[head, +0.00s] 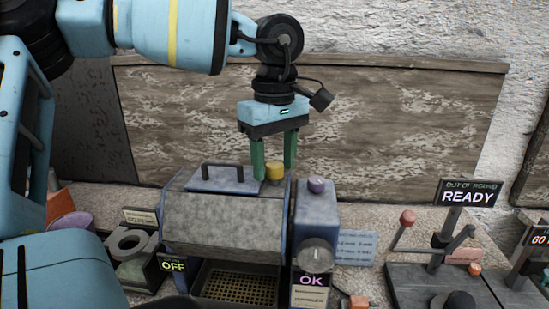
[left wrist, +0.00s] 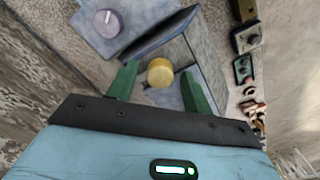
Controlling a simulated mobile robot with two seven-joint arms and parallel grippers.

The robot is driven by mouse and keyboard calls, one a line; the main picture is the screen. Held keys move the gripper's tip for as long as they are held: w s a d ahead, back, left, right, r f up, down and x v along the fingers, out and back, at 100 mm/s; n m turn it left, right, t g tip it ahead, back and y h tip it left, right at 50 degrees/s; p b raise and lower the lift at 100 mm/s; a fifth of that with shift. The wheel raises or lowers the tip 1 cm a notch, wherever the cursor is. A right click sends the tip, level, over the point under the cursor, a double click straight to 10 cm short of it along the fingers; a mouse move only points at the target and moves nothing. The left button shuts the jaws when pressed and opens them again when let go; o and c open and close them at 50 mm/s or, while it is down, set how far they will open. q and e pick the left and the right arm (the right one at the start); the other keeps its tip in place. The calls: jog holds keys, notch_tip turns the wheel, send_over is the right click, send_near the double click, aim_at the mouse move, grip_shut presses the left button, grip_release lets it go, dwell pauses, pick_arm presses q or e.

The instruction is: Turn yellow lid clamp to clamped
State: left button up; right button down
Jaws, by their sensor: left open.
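The yellow lid clamp (head: 275,172) is a small round knob on top of a grey-blue box machine (head: 222,222), near the right end of its lid. It also shows in the left wrist view as a yellow knob (left wrist: 160,73). My left gripper (head: 273,176) points down over it, open, with its green fingers at either side of the knob. In the left wrist view the knob lies between and slightly beyond the fingertips (left wrist: 158,80). I cannot tell whether the fingers touch it. The clamp's turn position is not readable. My right gripper is not in view.
A lid handle (head: 216,172) is left of the clamp. An OFF sign (head: 173,265) is at left. A READY sign (head: 467,197) stands at right.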

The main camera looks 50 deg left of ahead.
pick_arm(q)
jog(key=c, duration=1)
jog(key=shift+o, duration=0.2)
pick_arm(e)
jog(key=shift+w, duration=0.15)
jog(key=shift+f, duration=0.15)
pick_arm(q)
jog(key=n+b, duration=0.1)
jog(key=n, duration=0.2)
jog(key=shift+f, duration=0.1)
jog(key=n+b, duration=0.1)
jog(key=n, duration=0.2)
jog(key=shift+n, duration=0.3)
jog(key=n+b, duration=0.1)
jog(key=n, duration=0.4)
jog(key=n+b, duration=0.1)
jog(key=n, duration=0.5)
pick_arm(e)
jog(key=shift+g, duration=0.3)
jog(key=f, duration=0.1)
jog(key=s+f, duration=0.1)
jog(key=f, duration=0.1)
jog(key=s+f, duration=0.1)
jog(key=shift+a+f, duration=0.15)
pick_arm(q)
jog(key=shift+n, duration=0.3)
